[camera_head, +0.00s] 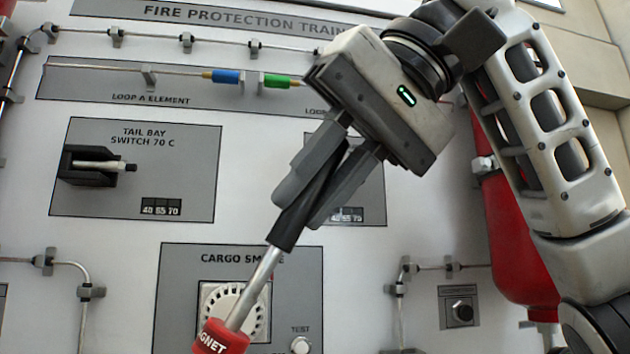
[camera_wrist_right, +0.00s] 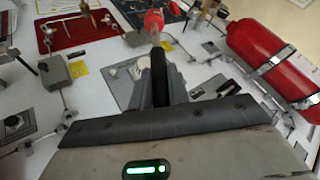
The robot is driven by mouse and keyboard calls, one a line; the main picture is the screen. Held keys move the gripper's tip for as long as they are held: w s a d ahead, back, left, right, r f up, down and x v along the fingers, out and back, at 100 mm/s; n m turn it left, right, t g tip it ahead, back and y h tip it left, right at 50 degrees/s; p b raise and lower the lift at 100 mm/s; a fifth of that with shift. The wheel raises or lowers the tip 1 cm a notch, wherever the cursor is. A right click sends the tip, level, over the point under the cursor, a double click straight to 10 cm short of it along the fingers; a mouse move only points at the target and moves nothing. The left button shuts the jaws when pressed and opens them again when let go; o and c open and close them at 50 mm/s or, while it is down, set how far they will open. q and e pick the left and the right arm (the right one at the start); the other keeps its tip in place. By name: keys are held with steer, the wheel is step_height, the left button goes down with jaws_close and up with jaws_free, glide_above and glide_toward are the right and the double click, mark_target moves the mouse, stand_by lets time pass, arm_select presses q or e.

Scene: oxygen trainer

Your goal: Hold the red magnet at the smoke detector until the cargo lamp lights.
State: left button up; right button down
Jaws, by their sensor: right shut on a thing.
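The red magnet (camera_head: 222,338) is a red head marked "MAGNET" on a metal rod with a black handle (camera_head: 292,222). My right gripper (camera_head: 297,207) is shut on the black handle, with the rod slanting down to the left. The white round smoke detector (camera_head: 240,308) sits on the grey "CARGO SMOKE" panel (camera_head: 180,290); the magnet head and rod overlap its lower left in the head view. I cannot tell whether they touch. In the right wrist view the red head (camera_wrist_right: 153,20) shows beyond the handle. No cargo lamp can be made out. My left gripper is out of view.
A "TEST" button (camera_head: 300,345) is right of the detector. A tail bay switch panel (camera_head: 130,200) is at upper left. A red bottle (camera_head: 512,240) stands at right, partly behind my right arm. Clamped pipes (camera_head: 80,280) run along the board.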

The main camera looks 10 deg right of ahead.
steer(key=shift+w+r, duration=0.15)
steer(key=shift+w, duration=0.3)
arm_select(q)
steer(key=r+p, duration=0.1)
steer(key=p, duration=0.1)
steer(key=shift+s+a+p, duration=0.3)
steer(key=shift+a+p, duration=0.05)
arm_select(e)
steer(key=w, duration=0.6)
steer(key=shift+w, duration=0.2)
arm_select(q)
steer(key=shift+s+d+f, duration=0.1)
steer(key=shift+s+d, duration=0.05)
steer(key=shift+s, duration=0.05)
